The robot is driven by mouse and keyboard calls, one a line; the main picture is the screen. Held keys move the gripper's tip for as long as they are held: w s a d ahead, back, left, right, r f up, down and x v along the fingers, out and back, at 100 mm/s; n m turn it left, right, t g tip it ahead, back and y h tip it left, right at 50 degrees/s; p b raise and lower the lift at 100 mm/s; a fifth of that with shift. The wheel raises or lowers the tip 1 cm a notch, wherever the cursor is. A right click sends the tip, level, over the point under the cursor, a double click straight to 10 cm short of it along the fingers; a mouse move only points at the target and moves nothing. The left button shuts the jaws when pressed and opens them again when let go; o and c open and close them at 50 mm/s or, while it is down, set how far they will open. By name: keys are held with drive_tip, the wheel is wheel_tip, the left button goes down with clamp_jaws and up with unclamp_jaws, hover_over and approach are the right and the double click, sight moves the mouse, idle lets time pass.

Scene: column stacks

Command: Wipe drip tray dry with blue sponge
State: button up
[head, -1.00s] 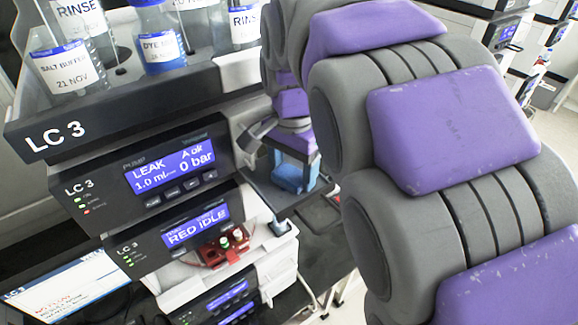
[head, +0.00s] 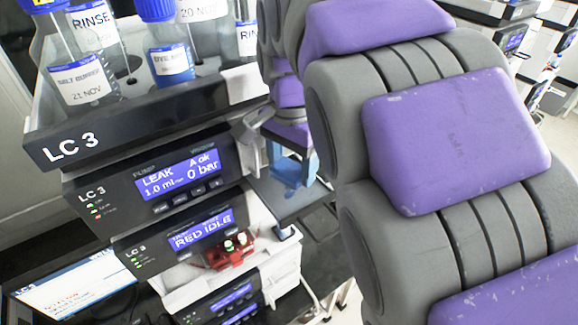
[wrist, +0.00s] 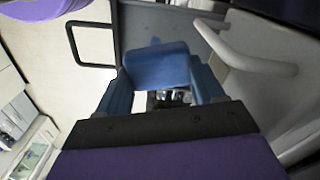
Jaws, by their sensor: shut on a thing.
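The blue sponge (head: 287,172) is a small block, held over the grey drip tray (head: 303,203) that juts out beside the LC 3 stack. In the wrist view the sponge (wrist: 155,69) sits between the two blue fingers of my gripper (wrist: 163,84). My gripper (head: 292,180) is shut on it and points down at the tray. The tray shows in the wrist view as a grey surface (wrist: 142,24) with a small blue mark beyond the sponge. I cannot tell whether the sponge touches the tray. My arm hides part of the area.
The LC 3 pump (head: 160,180) reads LEAK and stands left of the tray. Bottles (head: 82,75) stand on the shelf above. A red fitting block (head: 230,250) sits below. In the wrist view, a pale curved handle (wrist: 245,58) is close on the right and a dark frame (wrist: 90,45) on the left.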

sight(288, 166)
drive_tip(key=shift+r+p, duration=0.3)
drive_tip(key=shift+r, duration=0.5)
drive_tip(key=shift+a, duration=0.5)
drive_tip(key=shift+d+r+p, duration=0.2)
drive_tip(key=shift+r+p, duration=0.25)
drive_tip(key=shift+r, duration=0.4)
drive_tip(key=shift+d+r+p, duration=0.15)
drive_tip(key=shift+r+p, duration=0.25)
drive_tip(key=shift+r, duration=0.4)
drive_tip(key=shift+a+f, duration=0.1)
drive_tip(key=shift+a, duration=0.15)
drive_tip(key=shift+s, duration=0.1)
